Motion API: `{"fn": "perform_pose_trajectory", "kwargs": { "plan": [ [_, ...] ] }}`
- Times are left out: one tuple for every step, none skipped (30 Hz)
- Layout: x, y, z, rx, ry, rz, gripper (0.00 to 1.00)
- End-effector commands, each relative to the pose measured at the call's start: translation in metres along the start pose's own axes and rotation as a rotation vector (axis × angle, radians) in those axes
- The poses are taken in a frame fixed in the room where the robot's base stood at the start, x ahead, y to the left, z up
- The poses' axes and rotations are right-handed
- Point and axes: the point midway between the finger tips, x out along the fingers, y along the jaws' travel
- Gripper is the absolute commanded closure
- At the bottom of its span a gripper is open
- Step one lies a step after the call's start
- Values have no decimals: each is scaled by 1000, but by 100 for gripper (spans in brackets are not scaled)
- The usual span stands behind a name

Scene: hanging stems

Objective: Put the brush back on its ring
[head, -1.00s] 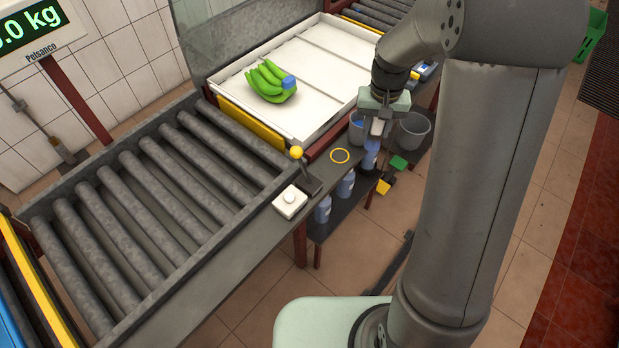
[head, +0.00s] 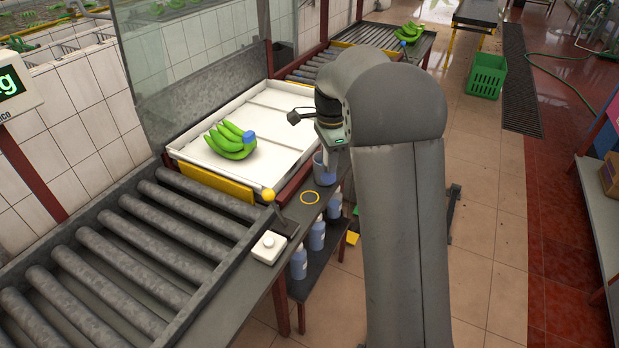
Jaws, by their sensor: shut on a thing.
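My gripper (head: 329,160) points down at the far end of my arm, above and right of the ring. It is shut on the brush, but my own arm and the small size hide most of the fingers and the brush. A dark piece (head: 296,118) juts out to the left beside my wrist; I cannot tell what it is. The yellow ring (head: 310,198) lies flat at the side ledge, right of the yellow-knobbed lever (head: 269,195), with nothing seen in it.
A bucket (head: 323,175) is just below my gripper. Several blue bottles (head: 317,236) stand on a low shelf under the ledge. A white button box (head: 268,247) sits nearer. Green bananas (head: 232,141) lie on the white tray (head: 270,110), left of my arm. Rollers fill the lower left.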

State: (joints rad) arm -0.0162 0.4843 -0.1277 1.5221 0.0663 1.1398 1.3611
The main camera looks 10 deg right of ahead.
Motion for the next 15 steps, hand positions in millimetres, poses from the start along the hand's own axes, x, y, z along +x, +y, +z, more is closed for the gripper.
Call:
{"fn": "perform_pose_trajectory", "kwargs": {
  "plan": [
    [6, -8, 8, -4, 0, 4, 94],
    [14, -11, 11, -2, 0, 4, 94],
    [22, -15, 16, -2, 0, 4, 94],
    [27, -18, 19, -3, 0, 3, 94],
    [32, -21, 22, -3, 0, 4, 94],
    [37, -24, 25, -3, 0, 3, 94],
    [41, -26, 27, -3, 0, 1, 94],
    [44, -28, 29, -2, 0, 2, 94],
    [47, -30, 31, -2, 0, 1, 94],
    [49, -31, 32, -2, 0, 0, 94],
    [50, -32, 32, -2, 1, -1, 94],
    [52, -33, 33, -2, 1, -1, 94],
    [53, -34, 34, -2, 1, -1, 94],
    [55, -35, 34, -2, 1, -1, 94],
    [58, -36, 36, -2, 0, 0, 94]
  ]
}}
